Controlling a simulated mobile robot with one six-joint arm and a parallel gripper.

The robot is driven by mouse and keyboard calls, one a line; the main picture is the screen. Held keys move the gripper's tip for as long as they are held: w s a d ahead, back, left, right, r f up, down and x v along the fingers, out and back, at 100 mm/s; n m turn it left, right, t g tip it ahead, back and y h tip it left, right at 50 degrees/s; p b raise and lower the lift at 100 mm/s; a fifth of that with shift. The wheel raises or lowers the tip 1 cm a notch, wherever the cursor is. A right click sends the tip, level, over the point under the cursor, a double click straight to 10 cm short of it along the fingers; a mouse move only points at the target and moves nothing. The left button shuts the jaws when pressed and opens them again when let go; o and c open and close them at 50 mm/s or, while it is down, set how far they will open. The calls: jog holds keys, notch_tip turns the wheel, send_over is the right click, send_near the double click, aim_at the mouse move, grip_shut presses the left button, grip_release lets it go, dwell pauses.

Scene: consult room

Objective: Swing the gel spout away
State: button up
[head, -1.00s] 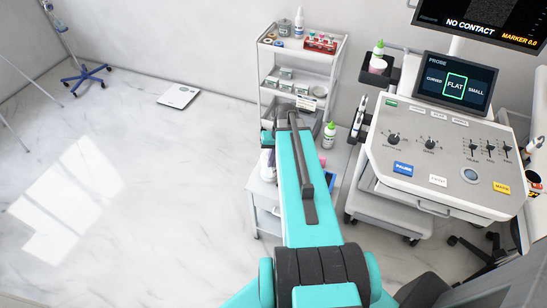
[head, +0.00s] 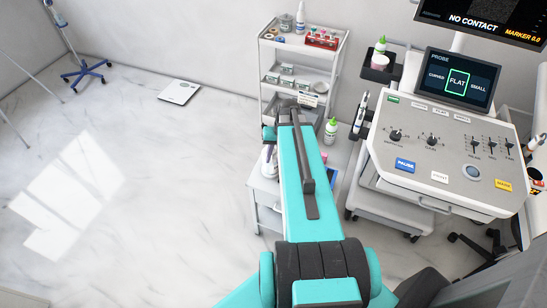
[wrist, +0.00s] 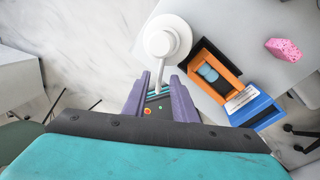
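The gel dispenser shows from above in the wrist view as a white round top (wrist: 178,43). Its thin white spout (wrist: 159,76) points down the picture toward me. My gripper (wrist: 159,80) has two purple fingers, set apart, with the spout's end between them. I see a gap beside the spout, and cannot tell whether either finger touches it. In the head view my arm hides most of the gripper and the dispenser.
An orange-framed box (wrist: 233,73), a blue box (wrist: 256,108) and a pink block (wrist: 284,49) lie to the right on the white tabletop (wrist: 232,22). In the head view, a green-capped bottle (head: 331,131) stands right of my arm, near the console (head: 440,155).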

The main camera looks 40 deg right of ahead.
jog(key=shift+r, duration=0.15)
notch_tip(320, 180, up, 13)
jog(key=s+d, duration=0.1)
jog(key=d, duration=0.1)
jog(key=shift+s+d+b, duration=0.15)
jog(key=shift+s+b, duration=0.1)
jog(key=shift+b, duration=0.15)
dwell(0.3)
